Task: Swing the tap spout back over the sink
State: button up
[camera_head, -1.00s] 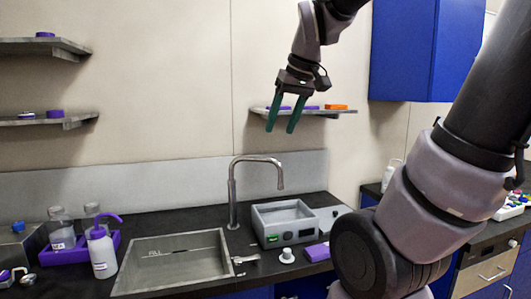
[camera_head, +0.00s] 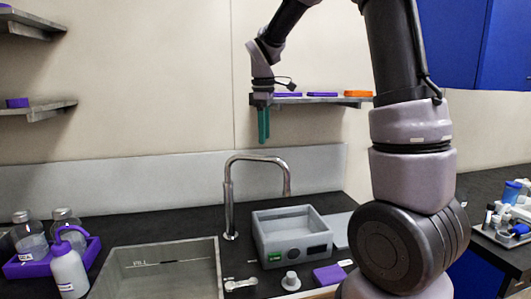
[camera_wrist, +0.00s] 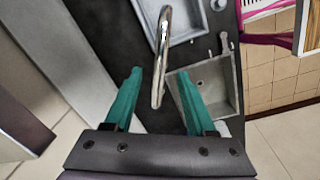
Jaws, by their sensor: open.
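The chrome tap spout (camera_head: 258,158) rises behind the sink and arches to the right, with its outlet beside the grey bath unit rather than over the basin. The sink (camera_head: 160,272) is a steel basin at the lower left of centre in the head view. My gripper (camera_head: 263,125) points down above the spout, its green fingers seen edge-on. In the wrist view my gripper (camera_wrist: 160,88) is open, and the spout (camera_wrist: 162,55) shows between and beyond the two fingers. The sink (camera_wrist: 215,82) lies beyond the right finger. No contact with the spout is visible.
A purple tray (camera_head: 40,264) with bottles is left of the sink. A wall shelf (camera_head: 325,99) is behind my gripper.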

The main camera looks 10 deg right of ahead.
notch_tip(320, 180, down, 7)
jog(key=shift+w+r, duration=0.15)
jog(key=shift+r, duration=0.05)
grip_shut()
dwell(1.5)
